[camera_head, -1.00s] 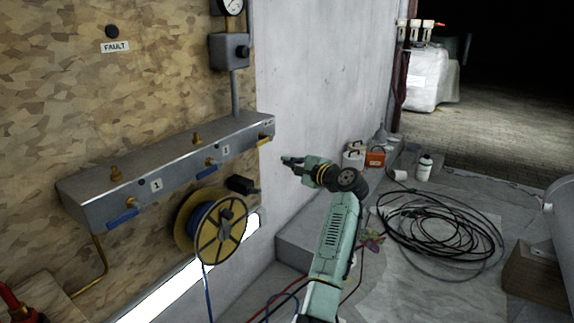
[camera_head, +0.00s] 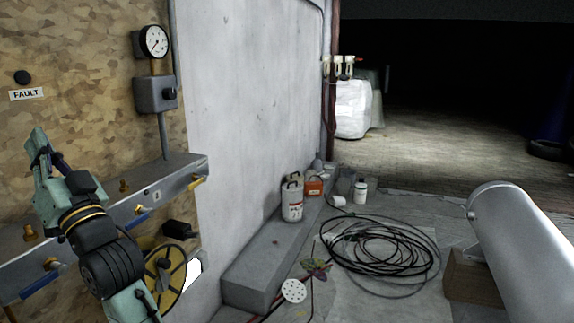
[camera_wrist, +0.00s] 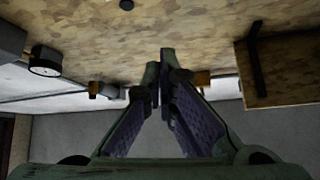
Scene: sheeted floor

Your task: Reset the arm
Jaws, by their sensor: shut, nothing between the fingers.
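My arm is in the lower left of the head view, a pale green arm with a black wrist joint. My gripper (camera_head: 39,143) is at its end, raised in front of the wooden panel, above the grey metal manifold (camera_head: 180,177). In the wrist view, my gripper's two fingers (camera_wrist: 163,75) meet at the tips with nothing held. Part of the manifold and of the yellow cable reel (camera_head: 172,283) is hidden behind my arm.
A gauge (camera_head: 154,41) and grey switch box (camera_head: 155,94) are on the wall. A concrete ledge (camera_head: 262,262) holds white jugs (camera_head: 292,202) and an orange box (camera_head: 314,187). Coiled black cable (camera_head: 385,255) lies on the floor. A large grey cylinder (camera_head: 520,250) is at right.

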